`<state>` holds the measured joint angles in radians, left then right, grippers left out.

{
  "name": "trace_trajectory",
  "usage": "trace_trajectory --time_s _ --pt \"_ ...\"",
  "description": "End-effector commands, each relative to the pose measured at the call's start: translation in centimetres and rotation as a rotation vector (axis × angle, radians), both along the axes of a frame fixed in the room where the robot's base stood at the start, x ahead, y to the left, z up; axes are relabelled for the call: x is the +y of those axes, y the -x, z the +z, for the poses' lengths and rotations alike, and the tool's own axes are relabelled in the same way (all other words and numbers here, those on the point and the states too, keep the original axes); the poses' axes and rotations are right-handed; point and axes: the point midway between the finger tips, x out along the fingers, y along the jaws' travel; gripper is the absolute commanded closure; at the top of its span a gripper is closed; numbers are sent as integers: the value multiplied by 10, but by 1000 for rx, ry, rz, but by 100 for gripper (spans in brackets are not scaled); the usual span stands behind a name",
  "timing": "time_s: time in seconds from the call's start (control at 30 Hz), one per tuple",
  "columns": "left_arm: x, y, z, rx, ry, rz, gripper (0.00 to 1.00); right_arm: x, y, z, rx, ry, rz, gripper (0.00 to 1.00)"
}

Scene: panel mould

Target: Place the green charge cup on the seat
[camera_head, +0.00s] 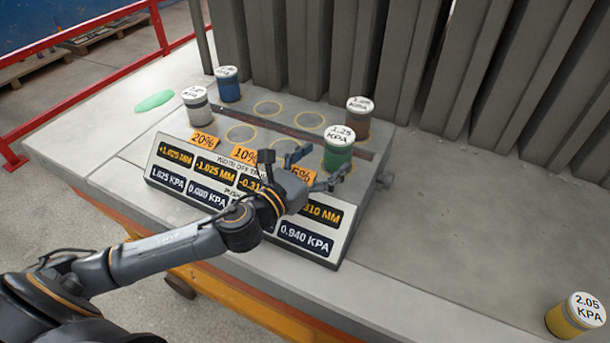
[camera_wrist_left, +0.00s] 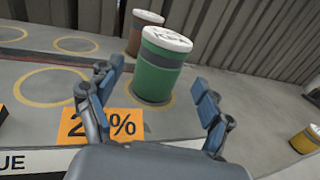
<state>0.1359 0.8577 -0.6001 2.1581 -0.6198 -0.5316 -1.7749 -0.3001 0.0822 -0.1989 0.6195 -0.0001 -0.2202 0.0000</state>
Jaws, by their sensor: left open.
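The green charge cup (camera_head: 338,158) has a white lid marked 1.25 KPA. It stands upright at the right front of the seat block, and in the left wrist view the green cup (camera_wrist_left: 157,75) has part of a yellow ring showing at its base. My left gripper (camera_head: 319,168) is open just in front of the cup. In the left wrist view its fingers (camera_wrist_left: 156,84) are spread to either side of the cup, with no clear contact. Several empty seats (camera_head: 268,108) show as yellow rings on the block. My right gripper is not in view.
A brown cup (camera_head: 357,122) stands behind the green one. White (camera_head: 197,108) and blue (camera_head: 229,88) cups stand at the left, and a yellow cup (camera_head: 572,318) at far right. Grey upright slabs (camera_head: 410,60) line the back. A sloped readout panel (camera_head: 180,172) and orange tags front the block.

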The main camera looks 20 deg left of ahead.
Motion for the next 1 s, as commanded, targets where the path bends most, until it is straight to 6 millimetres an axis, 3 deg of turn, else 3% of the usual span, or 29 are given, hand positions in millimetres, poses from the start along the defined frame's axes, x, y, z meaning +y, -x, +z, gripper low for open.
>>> trace_trajectory --time_s 0.03,0.2,0.4,1.0 --pt "3 13 -4 3 -5 -3 20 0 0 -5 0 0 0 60" --pt "12 43 -3 2 -3 -3 20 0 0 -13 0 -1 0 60" --pt "18 61 -1 0 -1 -1 20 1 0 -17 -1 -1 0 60" --pt "20 66 1 -1 0 -1 20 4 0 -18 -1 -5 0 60"
